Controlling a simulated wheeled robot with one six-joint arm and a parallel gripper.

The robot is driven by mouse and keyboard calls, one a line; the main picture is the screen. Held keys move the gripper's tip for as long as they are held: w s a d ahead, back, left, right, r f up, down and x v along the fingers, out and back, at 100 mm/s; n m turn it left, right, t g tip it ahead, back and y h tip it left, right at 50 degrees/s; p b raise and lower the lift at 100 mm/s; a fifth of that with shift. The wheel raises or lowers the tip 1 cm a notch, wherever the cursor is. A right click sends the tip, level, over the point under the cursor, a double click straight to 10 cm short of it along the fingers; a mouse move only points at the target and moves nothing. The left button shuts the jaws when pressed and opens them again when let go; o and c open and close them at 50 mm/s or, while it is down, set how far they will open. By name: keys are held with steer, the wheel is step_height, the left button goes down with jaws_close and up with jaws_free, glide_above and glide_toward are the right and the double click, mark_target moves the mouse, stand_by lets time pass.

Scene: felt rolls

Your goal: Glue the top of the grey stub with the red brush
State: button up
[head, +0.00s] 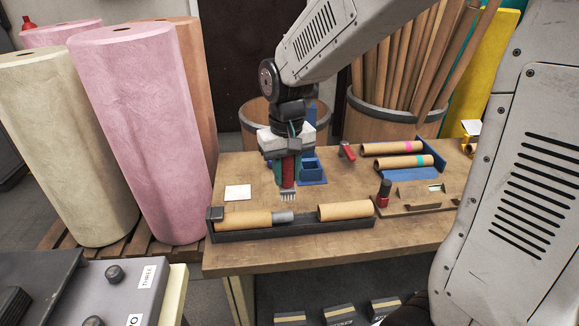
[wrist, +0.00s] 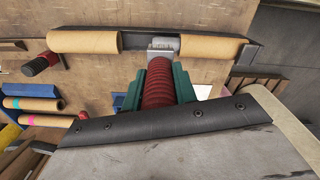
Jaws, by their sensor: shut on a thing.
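My gripper (head: 287,165) is shut on the red brush (head: 288,172), which hangs upright with its pale bristles down. The wrist view shows the ribbed red handle (wrist: 158,85) between green fingers. The grey stub (head: 283,217) sticks out of the right end of a cardboard tube (head: 243,219) lying in a black trough (head: 290,231). In the head view the bristle tips are just above and behind the stub, with a small apparent gap. In the wrist view the brush end partly covers the stub (wrist: 168,43). I cannot see glue on either.
A second cardboard tube (head: 345,210) lies at the trough's right end, apart from the stub. A white card (head: 238,192) lies left of the brush. A blue holder (head: 313,171) stands behind. A red-handled tool (head: 346,151), banded tubes (head: 405,162) and a dark-and-red bottle (head: 384,193) are right.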

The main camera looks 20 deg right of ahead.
mark_target(290, 188)
steer(key=shift+d, duration=0.4)
steer(key=shift+f, duration=2.55)
steer(key=shift+w+f, duration=0.1)
steer(key=shift+f, duration=0.35)
steer(key=shift+a, duration=0.2)
steer(key=shift+w+a, duration=0.25)
steer(key=shift+a, duration=0.4)
steer(key=shift+w+a, duration=0.2)
steer(key=shift+a, duration=0.4)
steer(key=shift+d, duration=0.15)
